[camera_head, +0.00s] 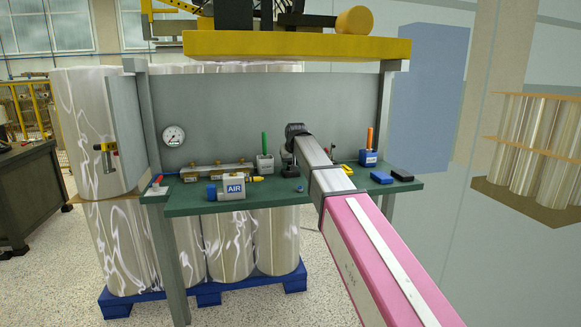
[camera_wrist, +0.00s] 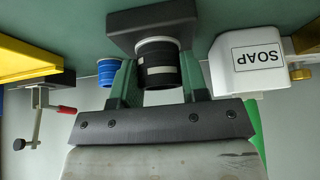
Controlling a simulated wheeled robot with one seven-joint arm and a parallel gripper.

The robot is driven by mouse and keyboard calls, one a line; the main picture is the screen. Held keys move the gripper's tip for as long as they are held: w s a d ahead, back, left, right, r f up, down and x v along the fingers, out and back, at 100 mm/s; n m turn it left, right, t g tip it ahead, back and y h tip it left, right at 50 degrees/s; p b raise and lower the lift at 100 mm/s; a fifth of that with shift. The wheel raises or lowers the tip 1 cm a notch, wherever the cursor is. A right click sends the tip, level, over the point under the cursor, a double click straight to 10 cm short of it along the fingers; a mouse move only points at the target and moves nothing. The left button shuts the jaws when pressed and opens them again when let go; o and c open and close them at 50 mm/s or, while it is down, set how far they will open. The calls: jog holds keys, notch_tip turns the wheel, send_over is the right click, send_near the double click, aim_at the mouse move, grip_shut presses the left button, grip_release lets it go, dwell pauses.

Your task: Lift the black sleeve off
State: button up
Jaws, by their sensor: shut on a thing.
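In the wrist view a black sleeve (camera_wrist: 158,74) stands between the two green fingers of my gripper (camera_wrist: 160,80), which is shut on it. A dark block (camera_wrist: 150,27) lies at the sleeve's far end, with a thin pale ring showing between them. I cannot tell whether the sleeve is still seated on the block. In the head view my arm reaches over the green bench (camera_head: 232,205) and hides the sleeve and the fingers.
In the wrist view a white SOAP box (camera_wrist: 247,64) stands close right. A blue-topped part (camera_wrist: 107,72) and a red-handled clamp (camera_wrist: 66,109) are left. In the head view an AIR unit (camera_head: 233,187) and blue (camera_head: 381,177) and black (camera_head: 402,174) blocks sit on the bench.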

jog(key=shift+r, duration=0.15)
jog(key=shift+r, duration=3.15)
jog(key=shift+d, duration=0.1)
jog(key=shift+s+d+f+n+g+h, duration=0.1)
jog(key=shift+s+d+n+g+h, duration=0.2)
jog(key=shift+s+d+n+g, duration=0.15)
jog(key=s+d+n+h, duration=0.3)
jog(key=d+n+h, duration=0.1)
jog(key=n, duration=0.1)
jog(key=s+d+f+n+g+h, duration=0.1)
jog(key=s+d+n+h, duration=0.2)
jog(key=s+d+n, duration=0.1)
jog(key=s+d+f+n+g+h, duration=0.1)
jog(key=s+d+n+h, duration=0.2)
jog(key=d+n, duration=0.3)
jog(key=shift+s+f+n+h, duration=0.25)
jog(key=shift+h, duration=0.55)
jog(key=shift+s+d+n+t+h, duration=0.25)
jog(key=shift+s+d+n+h, duration=0.25)
jog(key=shift+n, duration=0.3)
jog(key=shift+w+d+f, duration=0.1)
jog(key=shift+w+f, duration=0.05)
jog(key=shift+f, duration=0.85)
jog(key=shift+w+f, duration=0.1)
jog(key=shift+f, duration=0.9)
jog(key=shift+f, duration=1.05)
